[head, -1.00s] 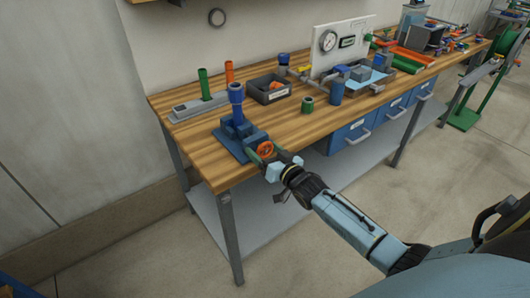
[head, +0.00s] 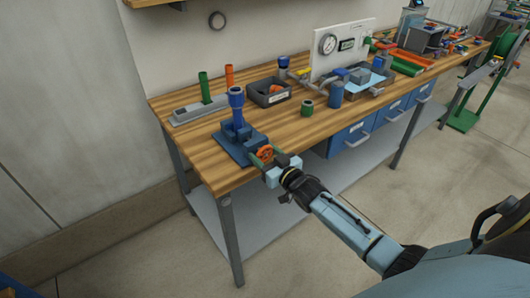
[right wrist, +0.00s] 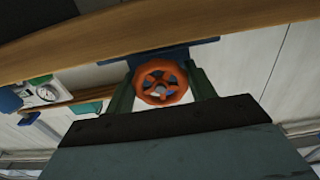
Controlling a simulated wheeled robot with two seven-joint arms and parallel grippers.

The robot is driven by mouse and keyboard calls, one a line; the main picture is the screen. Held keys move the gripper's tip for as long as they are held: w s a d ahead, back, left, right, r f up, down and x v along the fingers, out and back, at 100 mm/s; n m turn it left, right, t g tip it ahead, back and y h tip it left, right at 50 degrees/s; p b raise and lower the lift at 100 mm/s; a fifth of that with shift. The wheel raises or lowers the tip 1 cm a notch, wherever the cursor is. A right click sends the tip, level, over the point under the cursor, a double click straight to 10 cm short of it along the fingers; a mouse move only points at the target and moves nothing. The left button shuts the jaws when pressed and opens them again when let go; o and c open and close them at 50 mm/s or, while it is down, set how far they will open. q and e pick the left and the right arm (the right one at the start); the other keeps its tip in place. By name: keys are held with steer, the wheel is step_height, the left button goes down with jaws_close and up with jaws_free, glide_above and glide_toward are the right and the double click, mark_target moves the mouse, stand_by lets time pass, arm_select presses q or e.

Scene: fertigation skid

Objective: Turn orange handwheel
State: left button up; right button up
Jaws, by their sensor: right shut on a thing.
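The orange handwheel (head: 265,153) sits on the front of a blue valve block (head: 237,148) at the near edge of the workbench. The block carries an upright blue pipe with a wide top. My right gripper (head: 267,156) reaches it from the front and is shut on the handwheel. In the right wrist view the handwheel (right wrist: 160,83) faces the camera, upright between my two green fingers (right wrist: 160,90), one at each side of its rim. The stem behind the wheel is mostly hidden. My left gripper is not in view.
On the wooden bench (head: 200,150) stand a grey base (head: 196,108) with green and orange pipes, a black bin (head: 270,92), a green ring (head: 307,107) and a blue cylinder (head: 336,94). Blue drawers (head: 352,138) hang under the bench. The floor in front is clear.

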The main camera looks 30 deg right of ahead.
steer(key=shift+n, duration=0.8)
steer(key=o, duration=1)
steer(key=s+d+p, duration=0.1)
steer(key=s, duration=1.2)
steer(key=shift+s+p, duration=0.2)
steer(key=shift+p, duration=0.1)
